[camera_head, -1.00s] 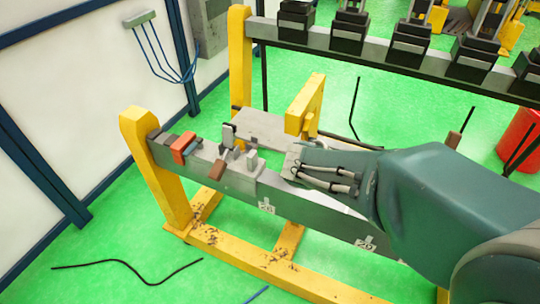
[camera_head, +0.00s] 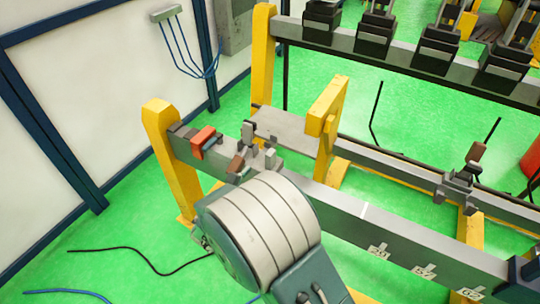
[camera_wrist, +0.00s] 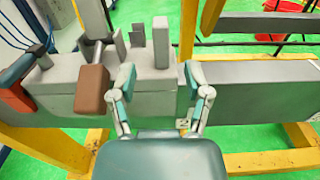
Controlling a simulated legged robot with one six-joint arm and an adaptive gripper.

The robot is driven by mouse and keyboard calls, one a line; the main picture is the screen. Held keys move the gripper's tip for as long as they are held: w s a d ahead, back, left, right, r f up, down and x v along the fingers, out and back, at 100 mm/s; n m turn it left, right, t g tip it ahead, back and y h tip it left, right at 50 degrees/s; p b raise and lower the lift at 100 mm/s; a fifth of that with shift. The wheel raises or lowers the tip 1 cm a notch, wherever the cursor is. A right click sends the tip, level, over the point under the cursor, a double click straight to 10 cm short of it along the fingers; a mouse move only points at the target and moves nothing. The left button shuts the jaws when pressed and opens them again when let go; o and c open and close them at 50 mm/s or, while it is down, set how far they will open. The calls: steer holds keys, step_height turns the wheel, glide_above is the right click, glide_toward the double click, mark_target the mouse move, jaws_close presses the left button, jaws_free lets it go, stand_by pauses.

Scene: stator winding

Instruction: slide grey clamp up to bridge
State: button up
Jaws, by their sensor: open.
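The grey clamp (camera_head: 270,159) sits on the front grey rail, with upright posts and a brown handle; my wrist partly hides it in the head view. In the wrist view the clamp (camera_wrist: 162,45) shows its block and posts, and its brown handle (camera_wrist: 92,88) is left of my left finger. My gripper (camera_wrist: 159,72) is open, its fingers apart in front of the clamp's right end; I cannot tell whether they touch it. In the head view its fingers are hidden. A yellow bracket (camera_head: 326,115), possibly the bridge, stands right of the clamp.
A second clamp (camera_head: 460,185) sits on the rear rail. A bench with several black fixtures (camera_head: 440,45) stands behind.

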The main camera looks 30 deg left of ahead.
mark_target(267, 160)
steer(key=w, duration=0.8)
steer(key=shift+w, duration=0.35)
steer(key=shift+d, duration=0.1)
jaws_close()
